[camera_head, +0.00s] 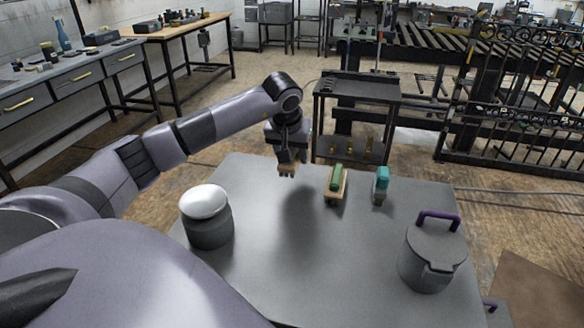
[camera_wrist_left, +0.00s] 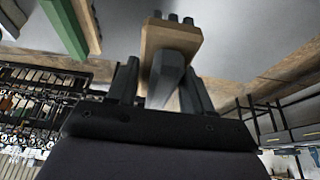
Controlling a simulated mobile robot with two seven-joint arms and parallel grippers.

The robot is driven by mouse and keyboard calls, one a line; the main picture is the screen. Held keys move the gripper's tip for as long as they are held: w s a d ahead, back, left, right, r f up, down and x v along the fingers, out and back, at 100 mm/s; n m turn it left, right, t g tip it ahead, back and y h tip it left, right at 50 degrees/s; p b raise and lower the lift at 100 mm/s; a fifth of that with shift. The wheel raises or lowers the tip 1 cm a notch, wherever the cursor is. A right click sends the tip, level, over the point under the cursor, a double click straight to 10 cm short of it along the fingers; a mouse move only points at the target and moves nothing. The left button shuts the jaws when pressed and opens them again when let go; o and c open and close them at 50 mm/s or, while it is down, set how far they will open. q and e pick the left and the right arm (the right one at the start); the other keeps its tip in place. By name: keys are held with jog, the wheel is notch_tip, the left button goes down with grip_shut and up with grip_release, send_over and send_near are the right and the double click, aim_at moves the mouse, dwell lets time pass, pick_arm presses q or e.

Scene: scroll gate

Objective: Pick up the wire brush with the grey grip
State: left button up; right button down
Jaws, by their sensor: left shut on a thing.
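My left gripper (camera_head: 288,157) is shut on the wire brush with the grey grip (camera_wrist_left: 168,72). In the left wrist view, the grey grip sits between the two fingers, below a wooden block (camera_wrist_left: 170,38) with dark bristle tufts at its far side. In the head view, the brush's wooden block (camera_head: 287,168) shows under the gripper, with the bristles pointing down above the grey table (camera_head: 300,270). The grip is hidden there by the fingers. My right gripper is not in view.
A brush with a green grip (camera_head: 336,178) and a teal-gripped one (camera_head: 382,179) stand at the table's far side, right of my gripper. A white-topped jar (camera_head: 206,215) stands left; a grey pot with a purple handle (camera_head: 430,262) stands right. The table's middle is clear.

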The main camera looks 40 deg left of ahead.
pick_arm(q)
notch_tip(320, 180, up, 14)
jog(key=shift+r, duration=0.15)
dwell(0.3)
jog(key=o, duration=0.6)
jog(key=shift+c, duration=0.2)
jog(key=c, duration=0.4)
jog(key=shift+s, duration=0.1)
